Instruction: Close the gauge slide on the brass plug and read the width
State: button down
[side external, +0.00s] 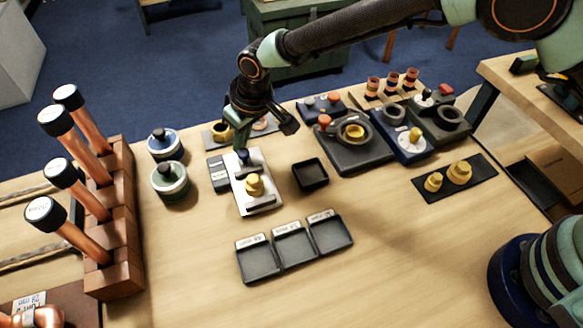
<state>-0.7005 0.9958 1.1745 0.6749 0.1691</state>
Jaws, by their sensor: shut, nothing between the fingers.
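The gauge (264,204) is a pale metal plate on the table, left of the middle. A brass plug (254,186) stands upright on it. The gauge slide's dark knob (243,155) shows at the far end of the plate, behind the plug. My gripper (241,143) points down just over that knob, shut with nothing held. I cannot tell whether its fingertips touch the knob. The contact between slide and plug is too small to make out, and no width reading is legible.
A small grey block (218,174) sits left of the gauge, and an empty black tray (310,174) right of it. Three labelled trays (293,249) lie in front. Copper tubes (80,190) stand in a rack at left. More brass plugs (459,172) rest on a dark mat at right.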

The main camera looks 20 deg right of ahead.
aim_at(243, 150)
jog(key=shift+s, duration=1.35)
dwell(0.4)
jog(key=shift+w, duration=0.1)
jog(key=shift+w, duration=0.55)
jog(key=shift+r, duration=0.1)
jog(key=shift+r, duration=3.45)
